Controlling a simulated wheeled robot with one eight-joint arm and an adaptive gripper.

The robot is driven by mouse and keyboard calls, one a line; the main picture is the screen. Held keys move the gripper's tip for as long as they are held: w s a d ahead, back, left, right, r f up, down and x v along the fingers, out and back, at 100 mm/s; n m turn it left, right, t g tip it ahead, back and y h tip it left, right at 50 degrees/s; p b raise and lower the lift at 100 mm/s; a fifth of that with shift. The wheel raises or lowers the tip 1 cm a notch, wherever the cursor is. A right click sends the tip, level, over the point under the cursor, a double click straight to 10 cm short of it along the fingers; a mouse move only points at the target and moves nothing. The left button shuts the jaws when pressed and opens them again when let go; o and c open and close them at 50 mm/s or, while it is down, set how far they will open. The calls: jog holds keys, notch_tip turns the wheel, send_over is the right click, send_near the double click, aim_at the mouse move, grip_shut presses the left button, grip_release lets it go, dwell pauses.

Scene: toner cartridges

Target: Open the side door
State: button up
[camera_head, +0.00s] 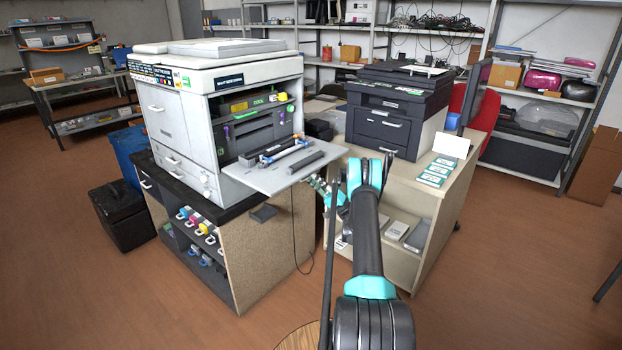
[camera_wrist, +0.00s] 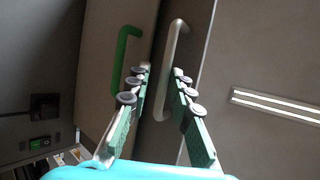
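The white copier (camera_head: 224,50) stands at left in the head view. Its dark inside is exposed and a grey flap (camera_head: 262,179) is lowered, with dark cartridges lying on it. My gripper (camera_head: 322,186) is beside the flap's right end, partly hidden by my arm. In the wrist view, my gripper (camera_wrist: 160,74) is open. A pale grey bar handle (camera_wrist: 177,45) on a grey panel lies ahead of and between its two fingers; I cannot tell whether they touch it. A green handle (camera_wrist: 121,56) is left of the fingers. Which panel is the side door is not clear.
A dark printer (camera_head: 396,110) stands on a cabinet at right, with small boxes (camera_head: 435,172) beside it. The copier's stand (camera_head: 262,250) holds toner bottles on shelves. A white slotted strip (camera_wrist: 277,106) is at right in the wrist view. Open floor lies in front.

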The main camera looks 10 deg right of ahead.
jog(key=s+d, duration=0.4)
jog(key=d, duration=0.8)
jog(key=shift+s+f, duration=0.25)
jog(key=shift+f, duration=0.2)
jog(key=shift+d, duration=0.1)
